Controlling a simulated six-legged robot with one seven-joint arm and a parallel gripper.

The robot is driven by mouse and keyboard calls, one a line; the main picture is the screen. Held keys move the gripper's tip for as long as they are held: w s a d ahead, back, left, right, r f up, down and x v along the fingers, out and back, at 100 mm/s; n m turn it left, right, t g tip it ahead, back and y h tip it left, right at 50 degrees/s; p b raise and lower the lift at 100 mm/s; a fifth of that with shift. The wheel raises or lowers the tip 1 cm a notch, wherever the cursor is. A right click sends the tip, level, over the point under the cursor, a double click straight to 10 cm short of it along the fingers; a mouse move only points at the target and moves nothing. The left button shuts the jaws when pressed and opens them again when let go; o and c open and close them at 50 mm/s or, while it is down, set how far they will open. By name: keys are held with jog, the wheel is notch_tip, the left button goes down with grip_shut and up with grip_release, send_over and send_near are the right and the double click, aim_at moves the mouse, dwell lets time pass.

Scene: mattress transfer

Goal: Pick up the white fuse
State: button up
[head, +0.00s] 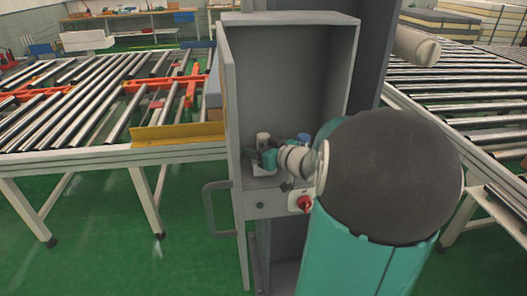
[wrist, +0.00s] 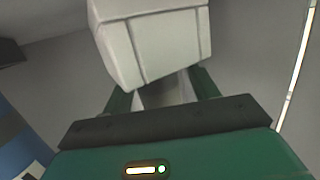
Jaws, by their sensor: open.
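The white fuse (wrist: 155,42) is large at the top of the wrist view, a pale block with grooves along its face. A narrower pale part below it reaches down between the two green fingers of my gripper (wrist: 162,92). The fingers stand apart on either side of this part; I cannot tell if they touch it. In the head view my gripper (head: 266,158) is inside the open grey cabinet, close to a small whitish piece (head: 263,138) that looks like the fuse. My arm hides part of that spot.
The grey cabinet (head: 285,70) has a side wall at left and a ledge with a red knob (head: 304,203) on its front. A small blue item (head: 303,138) lies behind my arm. Roller conveyors stand at left (head: 75,95) and right (head: 450,80).

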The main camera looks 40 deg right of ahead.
jog(key=c, duration=1.1)
jog(key=shift+r, duration=0.25)
